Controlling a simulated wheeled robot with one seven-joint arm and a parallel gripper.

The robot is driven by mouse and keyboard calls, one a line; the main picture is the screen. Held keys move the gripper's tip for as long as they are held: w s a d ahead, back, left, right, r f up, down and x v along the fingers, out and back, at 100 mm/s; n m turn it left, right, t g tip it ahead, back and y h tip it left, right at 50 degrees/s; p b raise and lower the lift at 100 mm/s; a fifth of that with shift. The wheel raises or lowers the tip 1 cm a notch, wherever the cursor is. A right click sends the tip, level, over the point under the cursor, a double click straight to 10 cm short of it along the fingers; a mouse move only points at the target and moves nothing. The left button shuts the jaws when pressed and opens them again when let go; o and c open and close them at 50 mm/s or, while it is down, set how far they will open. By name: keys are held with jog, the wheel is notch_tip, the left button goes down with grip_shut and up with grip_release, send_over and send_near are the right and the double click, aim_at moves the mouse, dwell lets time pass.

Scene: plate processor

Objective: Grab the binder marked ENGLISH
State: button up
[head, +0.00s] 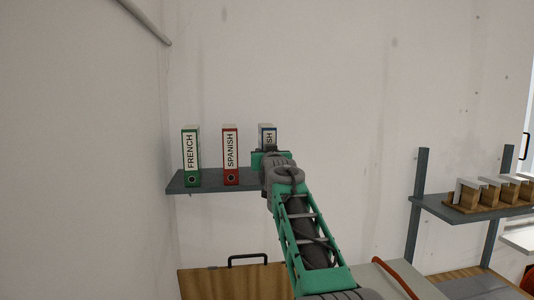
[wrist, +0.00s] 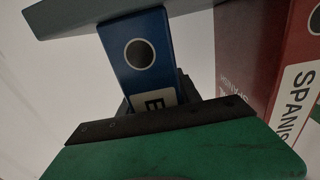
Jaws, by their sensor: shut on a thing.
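The blue binder (head: 268,130) stands at the right end of a grey wall shelf (head: 215,185). In the head view only the end of its label, "ISH", shows; my arm hides the rest. In the wrist view the blue binder (wrist: 147,68) shows its round finger hole and a letter "E". My gripper (head: 270,154) is at the binder's spine, and in the wrist view its dark jaw (wrist: 160,120) lies across the label. The gripper is shut on this binder. The shelf edge is close to the binder's lower end.
A red SPANISH binder (head: 230,155) stands left of the blue one, with a gap between, and a green FRENCH binder (head: 191,156) is farther left. A second shelf (head: 440,208) at right carries several wooden blocks with white tops. A wooden surface (head: 225,283) with a black handle is below.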

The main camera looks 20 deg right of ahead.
grip_shut()
jog(key=shift+r, duration=0.15)
